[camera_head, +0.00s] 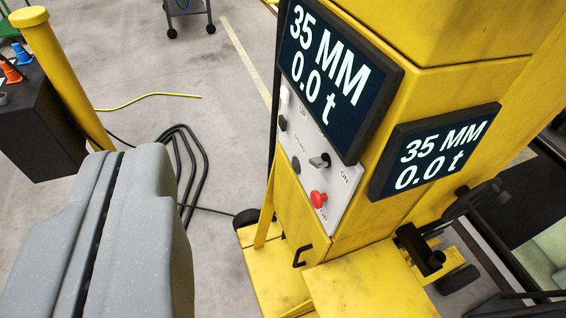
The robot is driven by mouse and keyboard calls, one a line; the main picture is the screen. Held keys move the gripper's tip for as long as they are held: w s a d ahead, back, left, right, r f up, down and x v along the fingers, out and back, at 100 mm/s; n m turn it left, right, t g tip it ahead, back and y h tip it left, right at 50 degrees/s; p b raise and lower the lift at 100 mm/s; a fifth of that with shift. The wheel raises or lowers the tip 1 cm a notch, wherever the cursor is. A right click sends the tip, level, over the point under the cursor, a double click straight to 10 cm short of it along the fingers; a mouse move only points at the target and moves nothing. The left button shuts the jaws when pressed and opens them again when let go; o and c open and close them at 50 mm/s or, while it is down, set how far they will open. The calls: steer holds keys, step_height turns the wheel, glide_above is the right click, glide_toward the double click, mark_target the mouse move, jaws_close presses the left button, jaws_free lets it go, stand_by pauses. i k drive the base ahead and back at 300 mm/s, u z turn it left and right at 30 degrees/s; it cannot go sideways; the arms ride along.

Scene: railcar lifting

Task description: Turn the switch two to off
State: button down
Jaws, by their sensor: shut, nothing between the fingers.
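A light grey control panel (305,158) is on the yellow lifting column (440,95). It carries a grey-metal switch (319,161), a red knob (318,199) below it, and two dark round controls (282,123) at its left. The letters ON are near the grey-metal switch, and a partly readable label is below the red knob. I cannot tell which control is switch two. My gripper (124,152) fills the lower left, its grey fingers shut with only a thin dark seam between them. It is left of the panel in the picture and apart from it.
A yellow post (65,80) and dark cabinet (40,125) are at the left. Black cables (185,165) lie on the grey floor. A yellow base (370,285) juts out below the panel.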

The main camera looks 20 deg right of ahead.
mark_target(324, 161)
steer(key=z, duration=0.05)
steer(key=k, duration=1.15)
steer(key=z, duration=0.35)
steer(key=i, duration=1)
steer(key=u, duration=0.05)
